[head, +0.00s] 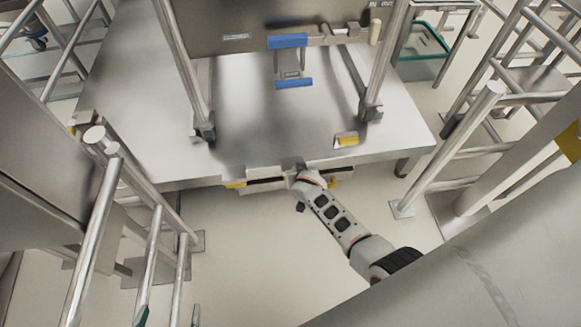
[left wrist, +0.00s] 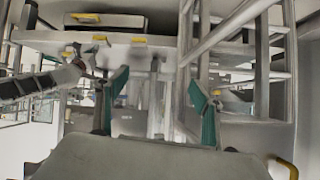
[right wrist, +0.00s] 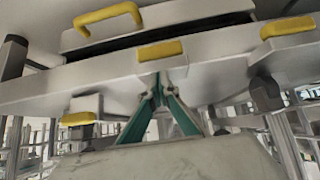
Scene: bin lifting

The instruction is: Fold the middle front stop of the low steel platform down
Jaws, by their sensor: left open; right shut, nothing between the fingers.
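The low steel platform (head: 260,125) lies ahead with its front edge across the middle of the head view. In the right wrist view, a yellow-faced stop (right wrist: 160,50) sits on the platform edge, straight ahead of my right gripper (right wrist: 157,82). That gripper is shut and empty, with its teal fingertips close below the edge; contact cannot be told. In the head view my right wrist hides the middle of the front edge. My left gripper (left wrist: 148,85) is open and empty, apart from the platform; its tips barely show low in the head view (head: 169,315).
Another yellow-marked stop (head: 346,140) stands on the platform's right front. Steel posts rise from the platform on both sides. Tubular rails (head: 150,215) stand at left and a tube frame (head: 460,150) at right. Open floor (head: 250,260) lies before the platform.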

